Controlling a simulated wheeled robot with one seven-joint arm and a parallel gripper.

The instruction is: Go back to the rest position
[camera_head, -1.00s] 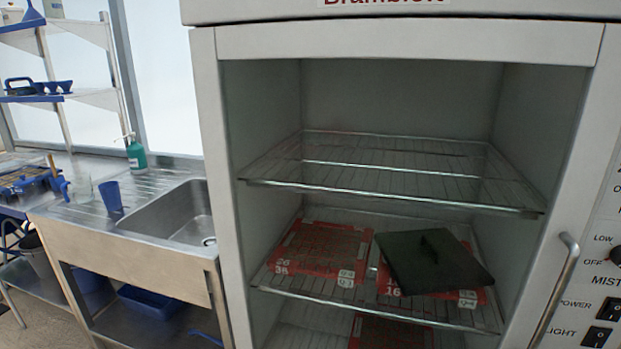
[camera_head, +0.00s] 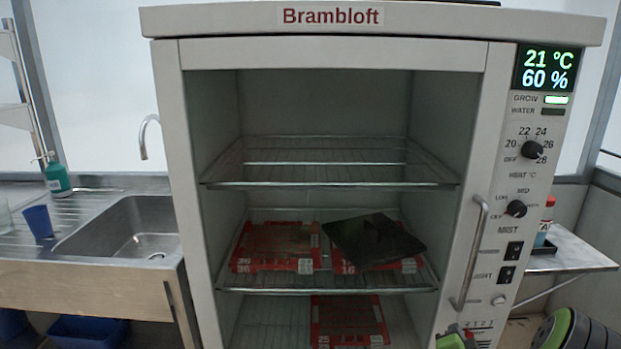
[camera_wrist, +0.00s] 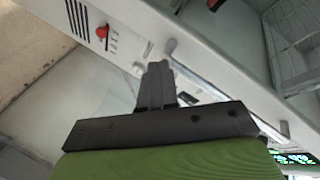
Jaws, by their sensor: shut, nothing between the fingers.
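My gripper (camera_wrist: 157,75) shows in the wrist view with its two dark fingers together and nothing between them. It is beside the front of the white Brambloft cabinet (camera_head: 330,55), whose panel and handle show close by in that view. In the head view, green and grey parts of my arm show at the bottom right, low in front of the cabinet; the fingertips cannot be made out there.
Red trays (camera_head: 276,240) lie on the cabinet's wire shelves, one partly under a dark lid (camera_head: 374,240). The upper shelf (camera_head: 325,163) is empty. The cabinet handle (camera_head: 472,250) sticks out. A sink (camera_head: 125,225) stands left, a small side table (camera_head: 580,250) right.

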